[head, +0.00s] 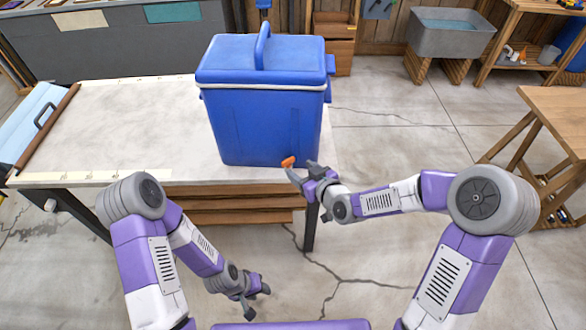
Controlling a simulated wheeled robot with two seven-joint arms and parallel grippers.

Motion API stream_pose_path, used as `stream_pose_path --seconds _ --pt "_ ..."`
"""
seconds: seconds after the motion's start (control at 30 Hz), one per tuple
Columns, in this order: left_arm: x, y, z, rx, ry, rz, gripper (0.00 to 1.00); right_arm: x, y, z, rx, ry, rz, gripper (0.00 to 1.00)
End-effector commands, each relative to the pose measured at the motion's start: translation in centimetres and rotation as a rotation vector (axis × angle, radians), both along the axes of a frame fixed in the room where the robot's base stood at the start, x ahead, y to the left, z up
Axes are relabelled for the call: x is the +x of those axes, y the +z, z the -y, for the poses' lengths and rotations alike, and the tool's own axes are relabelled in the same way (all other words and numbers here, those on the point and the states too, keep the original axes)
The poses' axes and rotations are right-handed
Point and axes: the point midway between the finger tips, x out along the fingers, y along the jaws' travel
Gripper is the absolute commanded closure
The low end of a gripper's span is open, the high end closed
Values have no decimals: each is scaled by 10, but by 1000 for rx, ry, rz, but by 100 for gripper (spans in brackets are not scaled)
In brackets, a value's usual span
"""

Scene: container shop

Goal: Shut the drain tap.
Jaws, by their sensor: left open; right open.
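A blue cooler box (262,125) with a lid and raised handle stands on the pale-topped table, near its right end. A small orange tap (288,161) shows low on the cooler's front, towards its right corner. Its exact setting is too small to tell. My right gripper (303,170) is open, with its fingertips close beside the tap on the right and just below it. I cannot tell whether they touch it. My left gripper (257,296) is open and empty, low in front of the table and away from the cooler.
The table (120,125) is mostly clear left of the cooler. A rolling pin-like brown bar (47,128) lies at its left end. A grey sink (450,35) stands at the back right, and a wooden table (560,110) at the right.

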Motion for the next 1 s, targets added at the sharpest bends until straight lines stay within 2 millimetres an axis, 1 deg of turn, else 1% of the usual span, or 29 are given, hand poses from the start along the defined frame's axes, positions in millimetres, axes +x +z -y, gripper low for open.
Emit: stream_pose_path --seconds 0.1,0.3,0.47,0.7,0.73,0.9,1.0 --pt "0 -3 0 0 0 0 57 16 -9 -10 2 1 -4 40" --pt "0 -7 0 0 0 0 57 38 -21 -23 2 -1 -7 40" --pt "0 -8 0 0 0 0 57 45 -24 -27 1 -2 -7 40" --pt "0 -7 0 0 0 0 57 46 -24 -28 1 -2 -8 40" --pt "0 -7 0 0 0 0 57 46 -24 -28 1 -2 -8 42" --pt "0 -8 0 0 0 0 57 46 -24 -28 2 -2 -8 68" --pt "0 -8 0 0 0 0 57 46 -24 -28 2 -2 -8 82"
